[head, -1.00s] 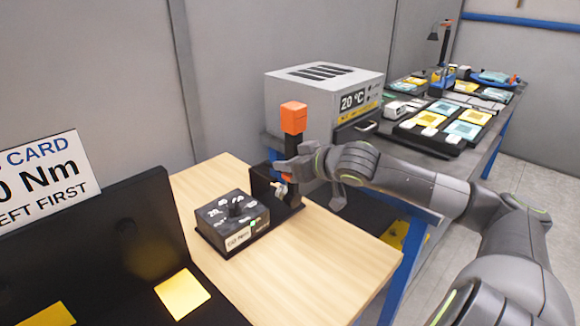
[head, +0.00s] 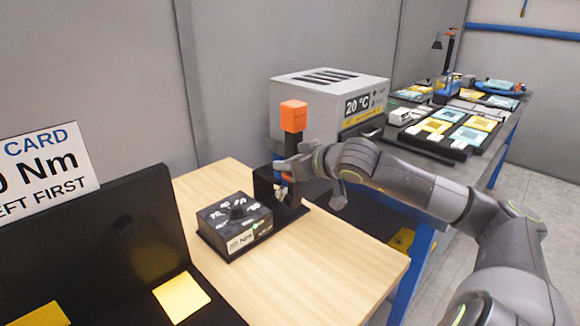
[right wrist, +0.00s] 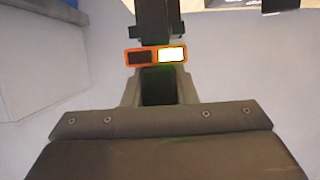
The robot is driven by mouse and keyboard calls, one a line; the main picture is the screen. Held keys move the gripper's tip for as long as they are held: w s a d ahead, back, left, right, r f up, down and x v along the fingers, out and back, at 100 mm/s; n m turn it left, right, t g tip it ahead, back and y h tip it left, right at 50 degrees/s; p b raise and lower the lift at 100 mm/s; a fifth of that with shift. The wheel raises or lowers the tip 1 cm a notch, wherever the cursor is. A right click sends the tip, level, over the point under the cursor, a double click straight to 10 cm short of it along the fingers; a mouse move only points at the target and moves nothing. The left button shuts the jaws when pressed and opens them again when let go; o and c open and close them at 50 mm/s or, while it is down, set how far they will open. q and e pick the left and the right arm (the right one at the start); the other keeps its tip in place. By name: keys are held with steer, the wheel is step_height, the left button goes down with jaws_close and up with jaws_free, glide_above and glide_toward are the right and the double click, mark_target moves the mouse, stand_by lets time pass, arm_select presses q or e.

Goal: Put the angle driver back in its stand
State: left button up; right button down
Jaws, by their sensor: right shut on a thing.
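The angle driver (head: 293,118) is a dark upright tool with an orange top block. My right gripper (head: 284,170) is shut on it, reaching in from the right. In the right wrist view its dark body (right wrist: 157,14) runs up out of frame, with an orange-framed band (right wrist: 156,55) that has one lit white half. The black stand (head: 264,186) is on the wooden table, just below and around the tool's lower part. The gripper partly hides that end, so I cannot tell whether the driver is seated. My left gripper is not in view.
A black dial box (head: 236,222) sits left of the stand on the wooden table (head: 310,255). A black panel (head: 95,250) with yellow squares fills the left front. A grey heater unit (head: 325,105) stands behind on a blue-legged bench. The table's front right is clear.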

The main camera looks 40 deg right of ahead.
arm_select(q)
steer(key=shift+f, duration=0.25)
arm_select(e)
steer(key=shift+w, duration=0.3)
steer(key=shift+w+b, duration=0.2)
steer(key=shift+b, duration=0.25)
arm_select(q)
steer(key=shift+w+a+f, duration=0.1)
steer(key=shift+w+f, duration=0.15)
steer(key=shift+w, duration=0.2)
arm_select(e)
steer(key=shift+w, duration=0.2)
arm_select(q)
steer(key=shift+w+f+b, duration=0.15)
steer(key=shift+b, duration=0.45)
arm_select(e)
steer(key=shift+w+a, duration=0.1)
steer(key=shift+w, duration=0.2)
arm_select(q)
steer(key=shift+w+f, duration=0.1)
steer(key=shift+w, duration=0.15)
arm_select(e)
steer(key=shift+w+r, duration=0.1)
steer(key=shift+w, duration=0.2)
arm_select(q)
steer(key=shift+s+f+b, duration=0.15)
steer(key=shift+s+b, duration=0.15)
steer(key=shift+b, duration=0.2)
arm_select(e)
steer(key=shift+w, duration=0.75)
